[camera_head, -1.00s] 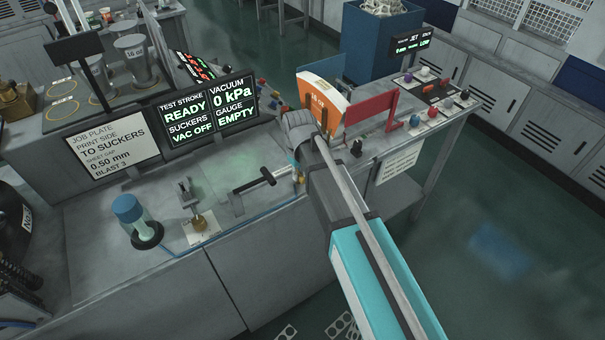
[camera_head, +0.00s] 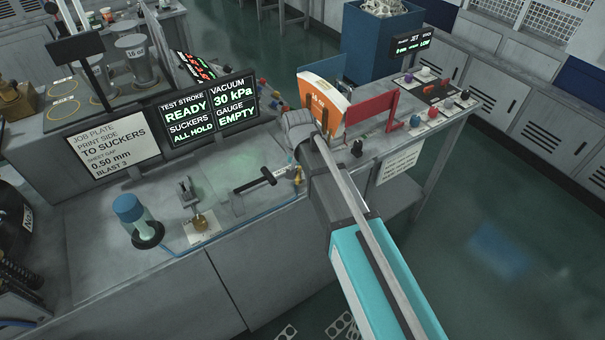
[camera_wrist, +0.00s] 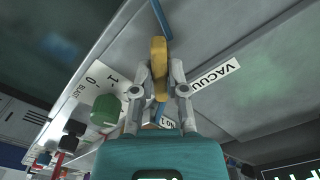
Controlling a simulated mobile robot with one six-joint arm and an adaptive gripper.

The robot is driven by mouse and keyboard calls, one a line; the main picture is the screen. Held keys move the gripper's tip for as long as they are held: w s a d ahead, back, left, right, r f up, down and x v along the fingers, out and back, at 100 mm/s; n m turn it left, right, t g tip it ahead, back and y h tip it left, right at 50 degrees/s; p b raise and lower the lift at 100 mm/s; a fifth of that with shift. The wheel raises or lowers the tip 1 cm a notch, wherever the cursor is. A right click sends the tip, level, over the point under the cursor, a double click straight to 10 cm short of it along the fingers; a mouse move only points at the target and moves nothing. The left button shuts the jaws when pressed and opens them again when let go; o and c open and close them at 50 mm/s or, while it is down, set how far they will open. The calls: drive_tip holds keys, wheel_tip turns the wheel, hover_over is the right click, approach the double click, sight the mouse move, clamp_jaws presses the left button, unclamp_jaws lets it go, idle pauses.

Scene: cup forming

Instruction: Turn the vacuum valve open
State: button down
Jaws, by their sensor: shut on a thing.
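The yellow vacuum valve handle (camera_wrist: 159,55) is between the two fingers of my gripper (camera_wrist: 160,88) in the wrist view. My gripper is shut on it. The handle lies roughly in line with the blue hose (camera_wrist: 161,17). A white label reading "VACUU" (camera_wrist: 215,86) is on the surface to its right. In the head view, a small part of the yellow handle (camera_head: 298,176) shows beside my arm, which hides most of the gripper. The display (camera_head: 208,110) reads vacuum 30 kPa, suckers ALL HOLD, gauge EMPTY, test stroke READY.
A green knob (camera_wrist: 106,109) with a BLAST label marked 0 and 1 is left of my gripper in the wrist view. In the head view, a black T-handle (camera_head: 255,181), a brass fitting (camera_head: 199,221) and a blue-capped cup (camera_head: 134,216) stand left along the bench. An orange box (camera_head: 322,97) stands behind my wrist.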

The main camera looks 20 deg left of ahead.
drive_tip(key=m, duration=0.4)
drive_tip(key=shift+w+a+m, duration=0.1)
drive_tip(key=shift+w+m, duration=0.1)
drive_tip(key=shift+m, duration=0.1)
drive_tip(key=m, duration=0.5)
idle(0.4)
drive_tip(key=c, duration=0.7)
unclamp_jaws()
drive_tip(key=shift+o, duration=0.2)
drive_tip(key=shift+s, duration=0.1)
drive_tip(key=shift+r, duration=0.15)
